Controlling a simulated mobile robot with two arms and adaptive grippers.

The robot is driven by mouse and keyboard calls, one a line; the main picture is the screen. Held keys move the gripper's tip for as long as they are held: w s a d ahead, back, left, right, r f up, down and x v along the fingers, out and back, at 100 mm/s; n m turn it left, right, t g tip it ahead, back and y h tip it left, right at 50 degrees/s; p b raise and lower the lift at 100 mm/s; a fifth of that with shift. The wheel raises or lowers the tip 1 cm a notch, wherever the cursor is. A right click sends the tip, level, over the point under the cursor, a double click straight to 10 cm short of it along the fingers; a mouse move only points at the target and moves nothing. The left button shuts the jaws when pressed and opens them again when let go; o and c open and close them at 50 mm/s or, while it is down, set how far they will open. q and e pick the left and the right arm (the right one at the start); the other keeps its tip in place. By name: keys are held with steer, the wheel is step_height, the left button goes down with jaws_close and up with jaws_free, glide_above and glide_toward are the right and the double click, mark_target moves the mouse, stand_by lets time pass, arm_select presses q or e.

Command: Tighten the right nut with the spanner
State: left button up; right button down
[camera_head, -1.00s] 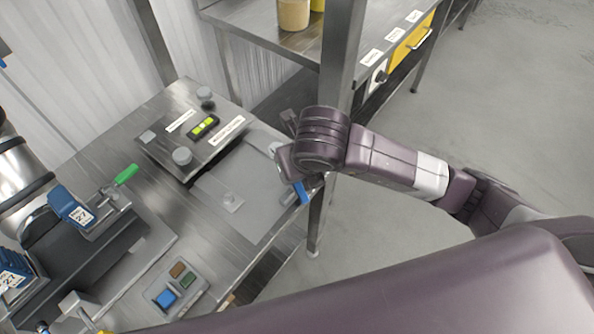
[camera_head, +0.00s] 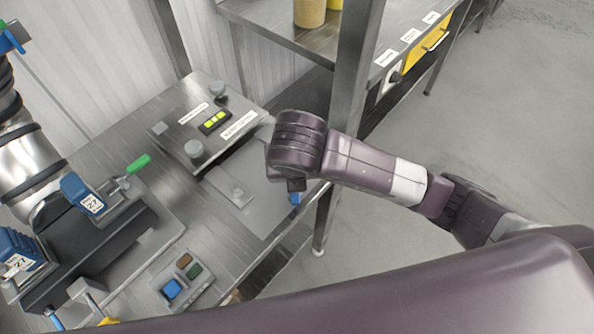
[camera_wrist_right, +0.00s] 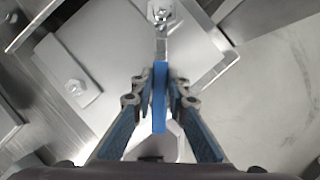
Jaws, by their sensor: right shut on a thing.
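The spanner (camera_wrist_right: 160,100) has a blue handle and a metal head. My right gripper (camera_wrist_right: 160,82) is shut on the handle, one finger on each side, with the metal head pointing away to the top of the wrist view. A bright round metal piece (camera_wrist_right: 161,13) shows at the spanner's far end; I cannot tell whether the jaw is around a nut. A hex nut (camera_wrist_right: 75,88) on a small square plate lies to the left, apart from the spanner. In the head view the blue handle (camera_head: 295,199) shows below my right wrist, which hides the rest. My left gripper is out of view.
A small tray (camera_head: 200,295) of coloured blocks sits in front. A machine with a green handle (camera_head: 138,163) is at left. A steel post (camera_head: 352,110) rises beside my wrist.

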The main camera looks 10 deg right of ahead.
steer(key=shift+a, duration=0.1)
steer(key=shift+w+d+f+n+y+b, duration=0.15)
steer(key=shift+d+n+y+b, duration=0.45)
steer(key=shift+d+n+b, duration=0.85)
steer(key=shift+d+n, duration=0.3)
steer(key=shift+n, duration=0.05)
steer(key=shift+r+p, duration=0.6)
steer(key=shift+r, duration=0.8)
step_height(320, 180, up, 4)
steer(key=shift+f+p, duration=0.1)
steer(key=shift+p, duration=0.9)
steer(key=shift+f, duration=0.1)
